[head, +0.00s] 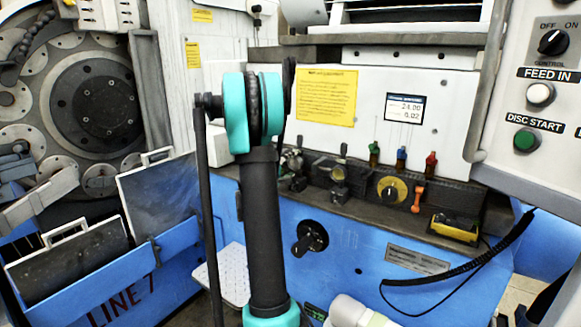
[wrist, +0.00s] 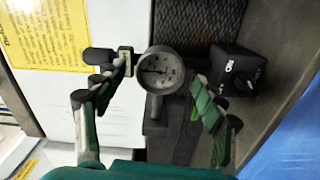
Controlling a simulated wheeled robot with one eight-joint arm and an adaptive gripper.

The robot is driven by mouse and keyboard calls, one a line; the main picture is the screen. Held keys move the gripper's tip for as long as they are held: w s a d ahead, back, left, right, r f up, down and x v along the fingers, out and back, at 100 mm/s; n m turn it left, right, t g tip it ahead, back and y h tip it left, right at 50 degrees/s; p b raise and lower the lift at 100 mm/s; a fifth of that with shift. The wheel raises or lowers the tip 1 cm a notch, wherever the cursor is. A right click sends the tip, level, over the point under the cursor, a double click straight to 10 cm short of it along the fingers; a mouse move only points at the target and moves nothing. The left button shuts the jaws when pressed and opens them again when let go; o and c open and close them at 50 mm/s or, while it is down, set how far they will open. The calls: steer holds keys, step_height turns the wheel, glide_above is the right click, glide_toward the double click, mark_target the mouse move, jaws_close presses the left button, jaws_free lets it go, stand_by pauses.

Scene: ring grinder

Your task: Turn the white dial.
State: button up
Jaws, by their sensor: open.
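My gripper (wrist: 163,80) is open, with one green-padded finger to the left of the dial and the other to the right. The left fingertip is close to the rim; I cannot tell whether either finger touches it. In the head view my teal and black arm stands in front of the machine, and I cannot make out the fingers or clearly pick out the dial there.
A black box with white lettering (wrist: 238,72) sits right of the dial, close to the right finger. A yellow notice (head: 325,96) is on the white panel. A yellow-ringed knob (head: 391,189) and small coloured bottles (head: 401,158) line the ledge. A control panel (head: 535,110) hangs at right.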

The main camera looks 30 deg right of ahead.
steer(key=v, duration=1.2)
steer(key=shift+s+f, duration=0.15)
steer(key=s+a+f+m+g+y, duration=0.1)
steer(key=s+a+f+y, duration=0.4)
steer(key=a, duration=0.5)
steer(key=s+a+f+m+y, duration=0.1)
steer(key=s+a+f+y, duration=0.5)
steer(key=s+a, duration=0.4)
steer(key=s+a+f+m+g+y, duration=0.1)
steer(key=s+a+f+y, duration=0.4)
steer(key=s+a+f, duration=0.2)
steer(key=a+f, duration=0.1)
steer(key=a, duration=0.1)
steer(key=shift+s+a+g+y, duration=0.3)
steer(key=shift+s+a, duration=0.1)
steer(key=shift+o, duration=0.6)
